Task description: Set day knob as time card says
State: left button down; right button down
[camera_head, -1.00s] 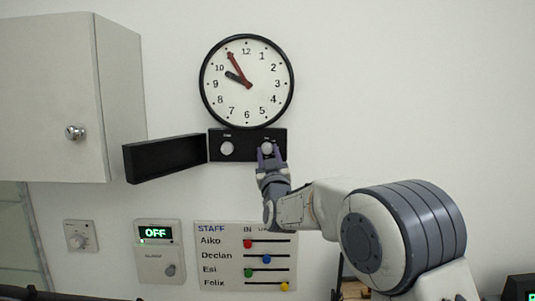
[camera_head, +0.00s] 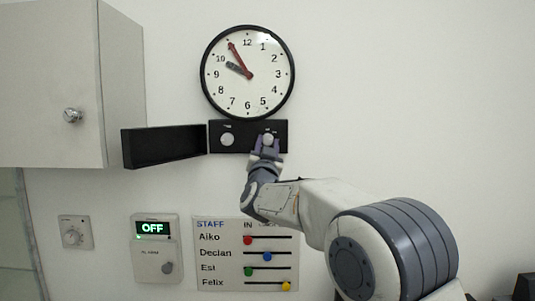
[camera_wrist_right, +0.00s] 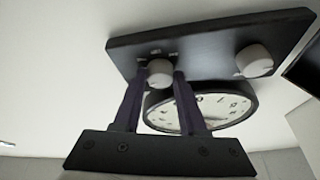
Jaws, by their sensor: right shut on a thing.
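A black control panel (camera_head: 246,149) with two round white knobs sits under the wall clock, its hinged black cover (camera_head: 163,147) swung open to the left. My right gripper (camera_head: 268,144) is shut on the right-hand knob (camera_head: 268,138). In the right wrist view the fingers (camera_wrist_right: 158,84) stand on either side of this knob (camera_wrist_right: 160,72), with small marks around it too small to read. The left-hand knob (camera_head: 227,139) is free; it also shows in the right wrist view (camera_wrist_right: 254,61). The knob labels are unreadable, and I see no time card. My left gripper is not in view.
The clock (camera_head: 247,100) hangs just above the panel. A white cabinet (camera_head: 55,60) with a round knob is at the upper left.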

jog(key=shift+a+m+g+h, duration=0.15)
jog(key=shift+m+h, duration=0.3)
jog(key=shift+m, duration=0.45)
jog(key=shift+d+m+g+h, duration=0.15)
jog(key=shift+m+h, duration=0.3)
jog(key=shift+m, duration=0.45)
jog(key=shift+a+m, duration=0.1)
jog(key=shift+m, duration=0.2)
jog(key=shift+c, duration=2.3)
grip_release()
jog(key=shift+s+b, duration=0.1)
jog(key=shift+b, duration=0.2)
jog(key=b+v, duration=0.5)
jog(key=v, duration=0.5)
jog(key=shift+b, duration=0.3)
